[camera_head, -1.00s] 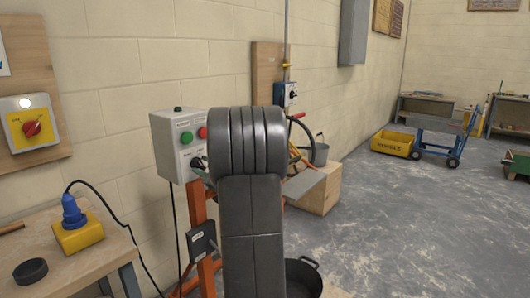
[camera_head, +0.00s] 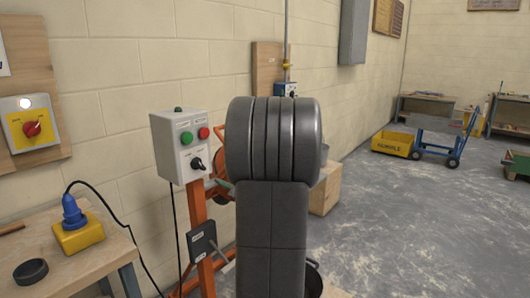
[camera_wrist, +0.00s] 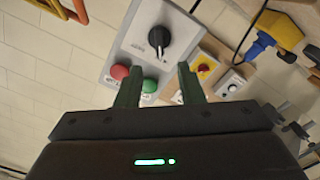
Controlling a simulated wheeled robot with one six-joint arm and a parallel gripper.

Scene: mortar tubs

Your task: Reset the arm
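My gripper (camera_wrist: 160,88) shows in the wrist view with its two green fingers apart and nothing between them. Beyond the fingertips is the grey control box (camera_wrist: 135,45) with a black rotary knob, a red button and a green button. In the head view my dark arm stands in the middle and hides my gripper. The control box (camera_head: 171,152) is just left of the arm, on an orange frame (camera_head: 199,215). Its black knob (camera_head: 197,163) shows uncovered. A gap between the fingers and the box cannot be judged exactly.
A wooden bench (camera_head: 95,262) at left holds a yellow box with a blue plug (camera_head: 78,235) and a black ring (camera_head: 30,271). A wooden block (camera_head: 326,190) stands behind my arm. A yellow tub (camera_head: 392,143) and blue cart (camera_head: 440,140) are far right. The right floor is open.

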